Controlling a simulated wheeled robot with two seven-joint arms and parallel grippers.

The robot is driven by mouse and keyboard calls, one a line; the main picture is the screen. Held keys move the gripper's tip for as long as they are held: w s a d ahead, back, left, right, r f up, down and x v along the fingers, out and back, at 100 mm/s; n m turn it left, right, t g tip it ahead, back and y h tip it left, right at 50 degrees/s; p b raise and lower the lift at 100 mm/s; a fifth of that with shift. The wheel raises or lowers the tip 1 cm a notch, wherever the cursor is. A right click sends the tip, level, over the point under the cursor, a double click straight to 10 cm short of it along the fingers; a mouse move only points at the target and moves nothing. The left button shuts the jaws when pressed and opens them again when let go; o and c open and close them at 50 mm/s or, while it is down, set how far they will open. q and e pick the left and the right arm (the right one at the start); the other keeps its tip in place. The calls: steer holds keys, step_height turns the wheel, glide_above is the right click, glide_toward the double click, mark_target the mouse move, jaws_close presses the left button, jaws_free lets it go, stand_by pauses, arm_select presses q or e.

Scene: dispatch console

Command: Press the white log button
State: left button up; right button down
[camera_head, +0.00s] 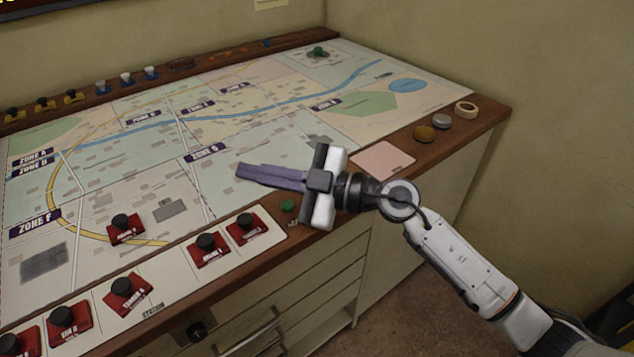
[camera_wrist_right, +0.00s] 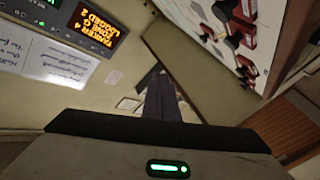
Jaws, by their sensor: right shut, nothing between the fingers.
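My right gripper (camera_head: 240,172) is shut and empty, its dark fingers pointing left above the map board (camera_head: 240,115). It also shows in the right wrist view (camera_wrist_right: 163,85). I cannot make out a white button marked as the log button in either view. A small green button (camera_head: 288,206) is on the front wooden rim, just below the gripper's body. White-topped pieces on blue bases (camera_head: 126,78) stand on the back ledge, far from the gripper. My left gripper is not in view.
Red blocks with black knobs (camera_head: 124,295) line the front edge. A pink pad (camera_head: 383,160), brown disc (camera_head: 424,133), grey disc (camera_head: 442,121) and tape ring (camera_head: 466,108) lie at right. An orange-text display (camera_wrist_right: 97,28) is on the wall panel.

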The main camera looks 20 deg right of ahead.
steer(key=w+d+f+m+g+h, duration=0.1)
steer(key=w+d+h, duration=0.3)
steer(key=d, duration=0.3)
steer(key=w+d+f+m+g+h+p, duration=0.1)
steer(key=w+d+h, duration=0.3)
steer(key=d, duration=0.3)
steer(key=shift+d+f+m+h, duration=0.15)
steer(key=shift+d+m+h, duration=0.2)
steer(key=shift+h, duration=0.55)
steer(key=shift+f, duration=0.1)
step_height(320, 180, down, 7)
steer(key=b, duration=0.4)
steer(key=shift+b, duration=0.35)
steer(key=shift+f+b, duration=0.3)
steer(key=shift+f, duration=0.5)
